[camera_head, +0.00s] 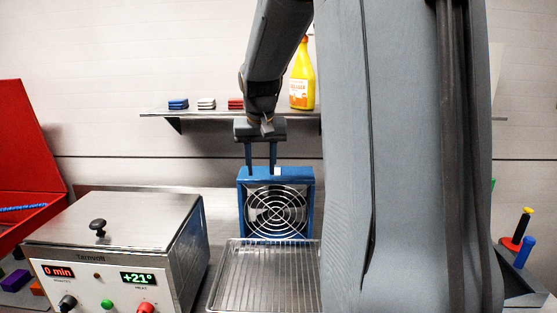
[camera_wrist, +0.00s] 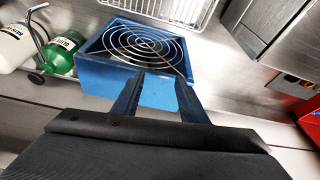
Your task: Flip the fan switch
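The blue fan (camera_head: 308,205) stands upright behind a wire rack, its round wire guard facing me. It also shows in the wrist view (camera_wrist: 95,78). A small white piece (camera_head: 278,171), which looks like the switch, sits on the fan's top edge. I cannot tell its position. My gripper (camera_head: 261,168) points down at the fan's top, with its right finger close to the white piece. In the wrist view my gripper (camera_wrist: 156,82) has its two fingers apart over the housing edge, with nothing held. Whether a finger touches the fan is unclear.
A steel box with displays (camera_head: 120,235) stands left of the wire rack (camera_head: 262,280). A shelf (camera_head: 215,113) with a yellow bottle (camera_head: 302,80) is behind. Green (camera_wrist: 62,52) and white (camera_wrist: 14,48) cylinders stand beside the fan. My arm hides the right side.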

